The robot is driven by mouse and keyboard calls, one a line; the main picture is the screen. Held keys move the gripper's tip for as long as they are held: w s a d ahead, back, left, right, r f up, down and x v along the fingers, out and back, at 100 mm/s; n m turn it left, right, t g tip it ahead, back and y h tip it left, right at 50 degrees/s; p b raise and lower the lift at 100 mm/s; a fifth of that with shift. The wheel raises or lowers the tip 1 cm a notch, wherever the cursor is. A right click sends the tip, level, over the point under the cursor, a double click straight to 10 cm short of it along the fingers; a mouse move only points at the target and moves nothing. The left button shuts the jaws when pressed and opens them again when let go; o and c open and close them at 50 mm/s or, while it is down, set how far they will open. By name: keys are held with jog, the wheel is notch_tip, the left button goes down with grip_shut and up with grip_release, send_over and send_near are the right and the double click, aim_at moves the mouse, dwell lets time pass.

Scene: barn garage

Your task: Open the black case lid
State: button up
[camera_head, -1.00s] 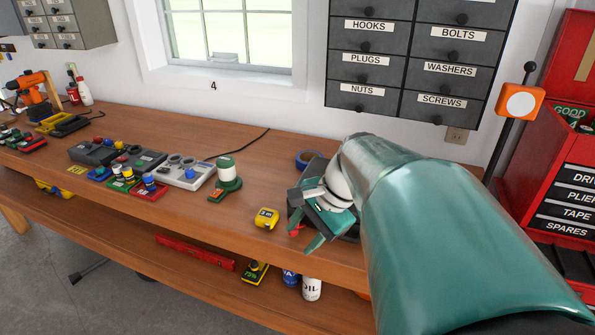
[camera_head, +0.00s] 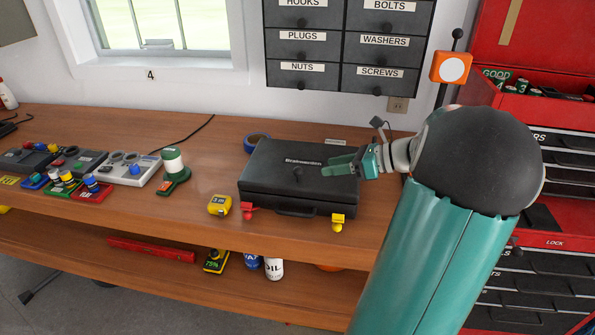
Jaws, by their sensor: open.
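The black case (camera_head: 280,186) lies on the wooden workbench with its lid down. A red latch (camera_head: 247,210) and a yellow latch (camera_head: 338,222) show at its front edge, on either side of a black handle (camera_head: 296,211). A small dark knob-like shape (camera_head: 297,174) shows on the lid. My gripper (camera_head: 340,164) is green and comes in from the right. It is open and empty, with its fingers over the right part of the lid. I cannot tell whether they touch the lid.
A yellow tape measure (camera_head: 219,205) and a green and white lamp-like device (camera_head: 173,170) stand left of the case. Blue tape (camera_head: 256,141) lies behind it. Drawers (camera_head: 345,45) hang above, and a red tool chest (camera_head: 560,130) stands at the right. Bare bench lies in front of the tape measure.

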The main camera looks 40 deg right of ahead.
aim_at(298, 171)
jog(key=x, duration=1)
jog(key=shift+w+a+f, duration=0.1)
jog(key=shift+w, duration=0.2)
grip_shut()
